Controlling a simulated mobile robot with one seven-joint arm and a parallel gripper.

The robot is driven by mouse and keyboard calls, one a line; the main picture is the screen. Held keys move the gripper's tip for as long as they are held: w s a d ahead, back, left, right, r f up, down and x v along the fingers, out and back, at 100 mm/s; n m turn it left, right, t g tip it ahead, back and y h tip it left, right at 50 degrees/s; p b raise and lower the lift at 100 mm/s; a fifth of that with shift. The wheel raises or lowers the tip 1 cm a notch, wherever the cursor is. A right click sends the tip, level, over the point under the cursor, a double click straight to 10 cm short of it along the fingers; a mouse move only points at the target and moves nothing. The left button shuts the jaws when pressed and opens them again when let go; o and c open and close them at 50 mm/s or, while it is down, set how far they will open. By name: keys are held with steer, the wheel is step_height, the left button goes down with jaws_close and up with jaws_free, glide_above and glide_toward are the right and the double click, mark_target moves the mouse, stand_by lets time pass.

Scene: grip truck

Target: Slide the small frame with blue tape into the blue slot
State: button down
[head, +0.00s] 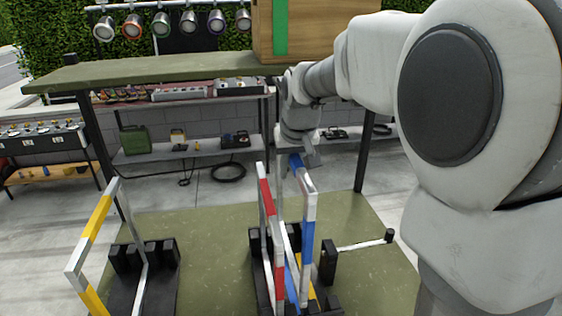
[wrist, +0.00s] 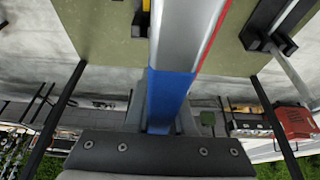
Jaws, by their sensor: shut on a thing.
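The small frame with blue tape (head: 307,238) is a white rectangular frame, upright over the middle black slotted rack (head: 262,280). My gripper (head: 299,158) is shut on its top bar. In the wrist view the blue-taped bar (wrist: 170,98) runs between the fingers of my gripper (wrist: 160,125). A red-taped white frame (head: 265,195) stands close beside it on the left. The blue slot is not clearly seen, and I cannot tell whether the frame's lower bar sits in a slot.
A yellow-taped frame (head: 97,218) stands in another black rack (head: 165,262) at left. A white rod with black ends (head: 362,245) is right of the middle rack. A green shelf (head: 150,72) bearing a wooden box (head: 310,30) spans behind. The green mat (head: 215,225) is bare between racks.

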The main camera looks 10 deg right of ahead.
step_height(320, 180, down, 11)
steer(key=b, duration=0.7)
steer(key=shift+r+b, duration=0.2)
steer(key=shift+b, duration=0.15)
steer(key=shift+f, duration=0.15)
stand_by(0.6)
steer(key=c, duration=0.7)
jaws_free()
